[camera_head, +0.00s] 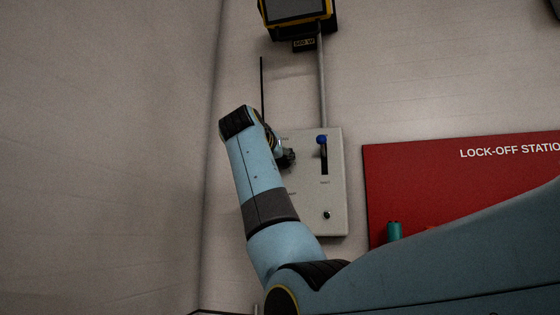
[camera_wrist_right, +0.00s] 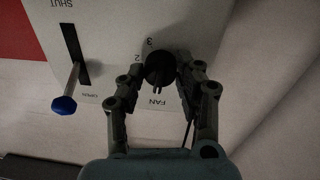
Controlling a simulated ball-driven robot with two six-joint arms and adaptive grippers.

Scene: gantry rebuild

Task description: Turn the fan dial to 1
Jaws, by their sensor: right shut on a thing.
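The fan dial (camera_wrist_right: 160,67) is a dark round knob on a pale control panel (camera_head: 334,186). The wrist view shows "FAN" printed beside it and the figures 2 and 3 at its edge. Which figure it points at I cannot tell; the figure 1 is not visible. My right gripper (camera_wrist_right: 165,76) has one finger on each side of the dial and is shut on it. In the head view the right gripper (camera_head: 287,157) is at the panel's left part, where it and my arm largely hide the dial. My left gripper is not in view.
A blue-knobbed lever (camera_head: 322,140) stands in a slot beside the dial, at the end marked OPEN in the wrist view. A small round fitting (camera_head: 327,215) is lower on the panel. A red lock-off board (camera_head: 400,175) hangs right; a yellow-black unit (camera_head: 298,12) is above.

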